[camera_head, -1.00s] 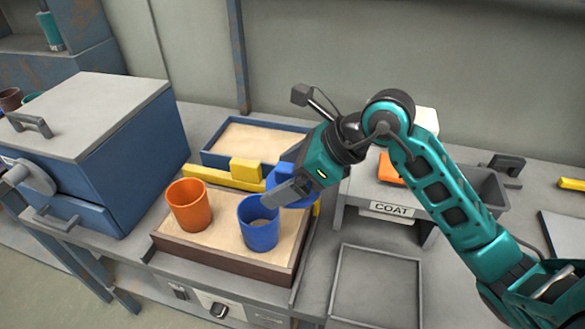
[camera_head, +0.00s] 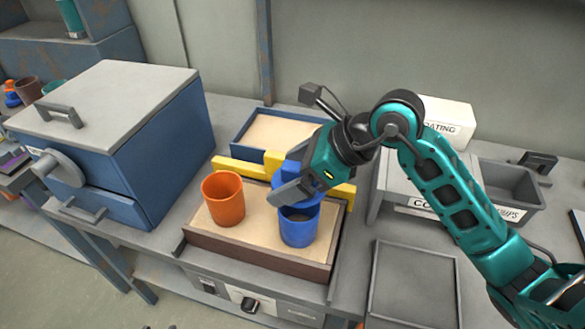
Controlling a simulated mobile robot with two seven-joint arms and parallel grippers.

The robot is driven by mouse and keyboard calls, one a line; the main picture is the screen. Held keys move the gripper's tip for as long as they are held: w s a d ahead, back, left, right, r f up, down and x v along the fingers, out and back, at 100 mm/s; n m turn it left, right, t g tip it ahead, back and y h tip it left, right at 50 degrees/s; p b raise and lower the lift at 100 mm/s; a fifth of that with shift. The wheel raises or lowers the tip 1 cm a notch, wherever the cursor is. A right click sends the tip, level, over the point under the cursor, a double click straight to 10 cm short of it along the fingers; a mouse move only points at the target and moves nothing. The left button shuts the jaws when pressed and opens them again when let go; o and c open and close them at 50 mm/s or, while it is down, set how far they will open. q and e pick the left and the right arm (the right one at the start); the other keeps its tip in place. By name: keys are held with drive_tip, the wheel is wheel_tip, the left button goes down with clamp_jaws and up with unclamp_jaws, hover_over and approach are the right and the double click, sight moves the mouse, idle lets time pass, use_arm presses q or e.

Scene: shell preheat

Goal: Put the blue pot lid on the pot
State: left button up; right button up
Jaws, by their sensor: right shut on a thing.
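A blue pot (camera_head: 298,230) stands upright on the sand of a brown-edged tray (camera_head: 255,260). An orange pot (camera_head: 223,199) stands to its left on the same sand. My right gripper (camera_head: 287,194) comes in from the right, above the blue pot's rim. It is shut on a blue piece that looks like the blue lid (camera_head: 311,191), partly hidden by the gripper. The lid is over the blue pot's rear rim; I cannot tell whether they touch. My left gripper is not in view.
A yellow bar (camera_head: 240,168) lies behind the pots, and a blue-edged sand tray (camera_head: 275,132) beyond it. A large blue box with a grey lid (camera_head: 105,100) stands at the left. An empty grey tray (camera_head: 412,285) lies at the right front. A grey bin (camera_head: 513,195) stands further right.

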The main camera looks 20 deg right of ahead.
drive_tip(key=shift+f+b, duration=1.3)
drive_tip(key=shift+f, duration=0.8)
drive_tip(key=shift+f+b, duration=0.55)
drive_tip(key=shift+b, duration=0.15)
drive_tip(key=o, duration=0.7)
drive_tip(key=shift+p+v, duration=1.15)
drive_tip(key=shift+v, duration=1.7)
drive_tip(key=p+v, duration=0.1)
drive_tip(key=v, duration=0.4)
drive_tip(key=shift+r, duration=0.15)
